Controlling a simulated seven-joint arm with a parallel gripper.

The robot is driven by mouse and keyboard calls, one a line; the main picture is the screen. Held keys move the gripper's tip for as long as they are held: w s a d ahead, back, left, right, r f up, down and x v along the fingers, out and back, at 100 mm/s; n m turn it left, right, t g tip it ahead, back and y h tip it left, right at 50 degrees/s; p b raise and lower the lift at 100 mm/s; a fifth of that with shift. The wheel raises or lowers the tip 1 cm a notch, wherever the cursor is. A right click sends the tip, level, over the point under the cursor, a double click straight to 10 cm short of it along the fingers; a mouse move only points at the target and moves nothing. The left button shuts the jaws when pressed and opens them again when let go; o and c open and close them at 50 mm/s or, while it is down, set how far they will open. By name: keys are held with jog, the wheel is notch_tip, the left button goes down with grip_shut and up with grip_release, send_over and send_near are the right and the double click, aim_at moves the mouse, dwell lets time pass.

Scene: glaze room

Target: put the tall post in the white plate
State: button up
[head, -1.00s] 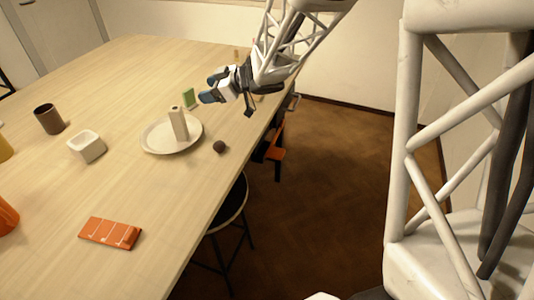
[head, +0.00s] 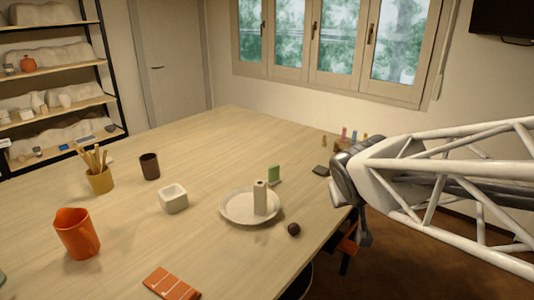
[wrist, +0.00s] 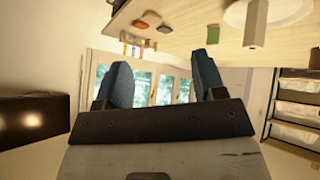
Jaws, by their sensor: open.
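The tall post (head: 260,198) is a pale cream upright block standing in the white plate (head: 235,214), toward the plate's right side. In the wrist view the post (wrist: 255,24) and plate (wrist: 290,10) show at the top right, upside down. Nothing holds the post. My gripper (wrist: 158,80) is open and empty in the wrist view, its two blue-grey fingers apart. In the head view my arm is at the right, beyond the table edge and away from the plate; the fingertips are hidden there.
Near the plate are a dark ball (head: 293,229), a green block (head: 274,174) and a white square bowl (head: 173,199). An orange jug (head: 76,234), a pencil cup (head: 100,181), a dark cup (head: 150,167) and an orange slab (head: 171,284) stand left and front. Small coloured pieces (head: 354,136) sit at the far right.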

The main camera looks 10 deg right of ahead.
jog(key=s+a+f+g+y, duration=0.1)
jog(key=s+a+g, duration=0.1)
jog(key=s, duration=0.6)
jog(key=s+a+f+m+g+y, duration=0.1)
jog(key=s+a+g, duration=0.2)
jog(key=s, duration=0.5)
jog(key=shift+a+f+y, duration=0.2)
jog(key=shift+f+y, duration=0.1)
jog(key=shift+f, duration=0.05)
